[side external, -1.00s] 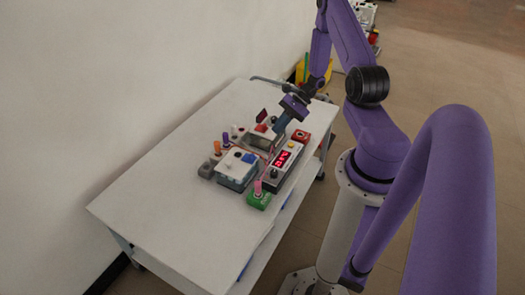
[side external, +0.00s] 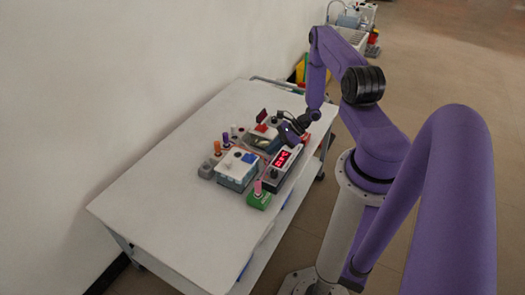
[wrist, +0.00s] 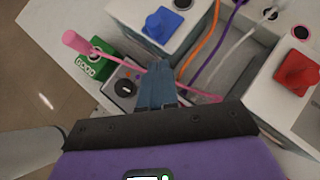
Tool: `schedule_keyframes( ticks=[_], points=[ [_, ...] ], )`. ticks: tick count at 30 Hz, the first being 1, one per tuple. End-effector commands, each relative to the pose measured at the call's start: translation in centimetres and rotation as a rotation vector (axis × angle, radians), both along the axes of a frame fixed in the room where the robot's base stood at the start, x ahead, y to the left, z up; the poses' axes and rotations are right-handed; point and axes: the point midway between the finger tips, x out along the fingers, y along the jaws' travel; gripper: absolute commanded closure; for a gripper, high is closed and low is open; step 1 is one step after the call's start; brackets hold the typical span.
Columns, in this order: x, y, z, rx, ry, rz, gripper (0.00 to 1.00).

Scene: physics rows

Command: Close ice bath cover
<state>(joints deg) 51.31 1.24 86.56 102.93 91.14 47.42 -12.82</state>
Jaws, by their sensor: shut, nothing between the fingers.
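My gripper (side external: 283,133) is low over the equipment cluster, beside the far end of the box with the red display. In the wrist view its blue-grey fingers (wrist: 158,92) are together and empty, above a pink cable. A pale box with a blue knob (side external: 238,166) stands to the near left; it also shows in the wrist view, where the blue knob (wrist: 167,24) sits on its white top. A second pale unit with a red knob (wrist: 297,72) is on the other side of the fingers. I cannot tell which part is the ice bath cover.
The display box (side external: 283,165) stands close to the gripper. A green block with a pink peg (side external: 258,200) is at the near corner. Orange, purple and white cables (wrist: 203,42) run between the units. The near part of the white table (side external: 170,215) is clear.

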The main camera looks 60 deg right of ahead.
Motion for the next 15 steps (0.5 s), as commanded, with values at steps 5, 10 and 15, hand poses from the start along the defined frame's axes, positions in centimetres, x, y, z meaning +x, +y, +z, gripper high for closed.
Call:
schedule_keyframes(
  ticks=[5, 10, 15],
  points=[
    [1.8, 1.9, -0.1, -0.001, 0.000, 0.005, 1.00],
    [2.7, 2.7, -0.1, -0.001, 0.001, 0.001, 1.00],
    [2.9, 2.9, -0.1, -0.001, -0.001, 0.001, 1.00]
  ],
)
